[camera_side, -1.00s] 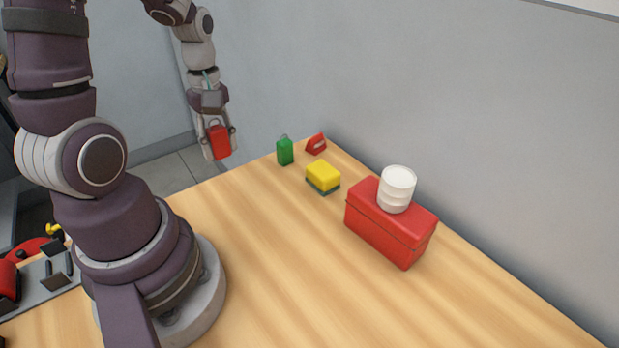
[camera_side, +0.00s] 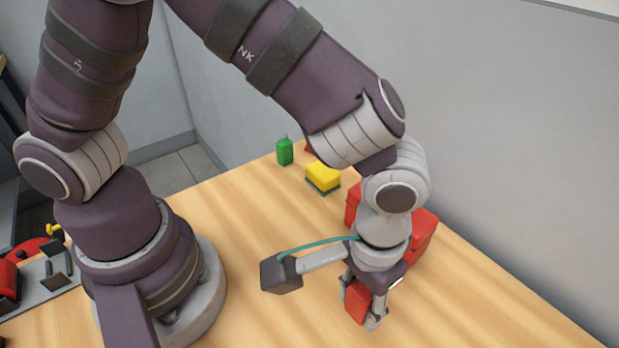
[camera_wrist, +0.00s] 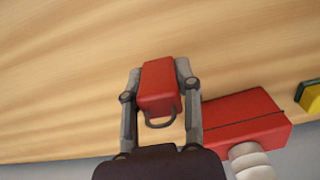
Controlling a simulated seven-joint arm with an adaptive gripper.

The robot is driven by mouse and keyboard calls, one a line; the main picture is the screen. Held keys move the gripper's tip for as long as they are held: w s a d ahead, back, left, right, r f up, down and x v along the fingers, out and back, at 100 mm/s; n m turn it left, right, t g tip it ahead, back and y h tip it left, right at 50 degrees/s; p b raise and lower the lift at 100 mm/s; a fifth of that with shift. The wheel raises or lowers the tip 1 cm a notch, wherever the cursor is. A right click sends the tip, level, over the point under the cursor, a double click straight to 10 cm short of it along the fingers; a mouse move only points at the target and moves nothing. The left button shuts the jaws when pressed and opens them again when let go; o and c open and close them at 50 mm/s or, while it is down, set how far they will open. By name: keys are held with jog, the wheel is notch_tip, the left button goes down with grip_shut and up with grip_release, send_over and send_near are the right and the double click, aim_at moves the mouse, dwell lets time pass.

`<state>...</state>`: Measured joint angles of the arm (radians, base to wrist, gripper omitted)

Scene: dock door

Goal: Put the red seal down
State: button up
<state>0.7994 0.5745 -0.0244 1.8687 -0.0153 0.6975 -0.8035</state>
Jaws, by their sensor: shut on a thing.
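The red seal (camera_side: 356,301) is a small red block with a dark wire loop. My gripper (camera_side: 362,308) is shut on it, with one finger on each side, in front of the red box. In the wrist view the seal (camera_wrist: 158,85) sits between the fingertips of my gripper (camera_wrist: 158,80), its loop toward the wrist. Bare wood shows around it. I cannot tell whether the seal touches the table or hangs a little above it.
The red box (camera_side: 424,226) is partly hidden behind my arm; the white round stack (camera_wrist: 252,162) shows in the wrist view. A yellow sponge (camera_side: 322,174) and a green padlock-shaped block (camera_side: 285,152) stand farther back. The wooden table (camera_side: 260,235) is clear at centre and front.

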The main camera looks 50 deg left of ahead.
aim_at(352, 331)
notch_tip(352, 331, down, 6)
jog(key=shift+r, duration=0.15)
jog(key=o, duration=0.9)
jog(key=shift+o, duration=0.2)
